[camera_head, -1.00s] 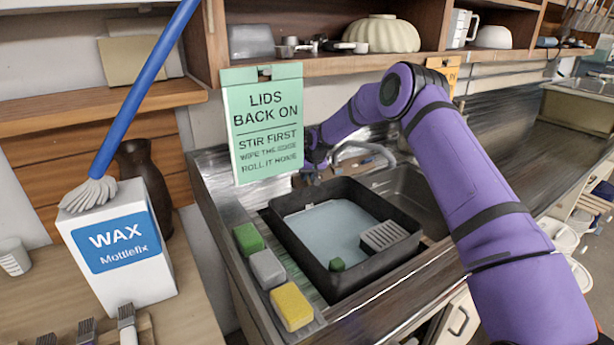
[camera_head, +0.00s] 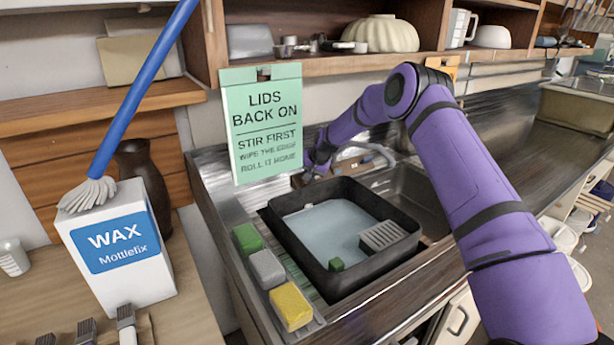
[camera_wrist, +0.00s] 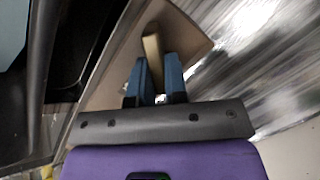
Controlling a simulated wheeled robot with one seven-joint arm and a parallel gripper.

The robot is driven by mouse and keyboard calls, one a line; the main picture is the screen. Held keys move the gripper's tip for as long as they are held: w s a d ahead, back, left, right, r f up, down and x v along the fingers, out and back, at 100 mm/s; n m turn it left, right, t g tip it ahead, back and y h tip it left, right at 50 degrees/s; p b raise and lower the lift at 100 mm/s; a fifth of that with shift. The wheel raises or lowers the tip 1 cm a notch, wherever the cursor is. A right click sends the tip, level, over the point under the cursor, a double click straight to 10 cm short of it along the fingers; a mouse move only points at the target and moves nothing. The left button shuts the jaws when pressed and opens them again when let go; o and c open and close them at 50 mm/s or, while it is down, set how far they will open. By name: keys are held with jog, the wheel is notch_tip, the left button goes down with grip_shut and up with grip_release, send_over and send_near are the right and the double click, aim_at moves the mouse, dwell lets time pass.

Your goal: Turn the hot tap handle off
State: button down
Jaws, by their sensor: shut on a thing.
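My gripper (camera_head: 312,174) is behind the sink's far left corner, partly hidden by the green sign. In the wrist view my gripper's two blue fingers (camera_wrist: 158,80) are shut on a narrow tan bar, which looks like the hot tap handle (camera_wrist: 152,48). The bar stands up between the fingertips, and its lower end is hidden by them. The pale curved tap spout (camera_head: 372,150) arches over the back of the sink, to the right of my gripper. No hot or cold marking is readable.
A black basin (camera_head: 283,242) of pale liquid sits in the metal sink. Green, grey and yellow sponges (camera_head: 291,306) line its left side. The hanging green sign (camera_head: 262,120) is close to my gripper. A wax box (camera_head: 120,245) stands at left; a shelf (camera_head: 400,62) runs above.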

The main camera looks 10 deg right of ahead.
jog(key=m, duration=0.4)
jog(key=shift+s+d+f+m+t+y, duration=0.1)
jog(key=shift+d+m+t+y, duration=0.2)
jog(key=shift+y, duration=0.1)
dwell(0.5)
jog(key=c, duration=1.1)
grip_release()
jog(key=shift+c, duration=0.2)
jog(key=v, duration=1)
jog(key=shift+s+d+r, duration=0.15)
jog(key=shift+s+r, duration=0.1)
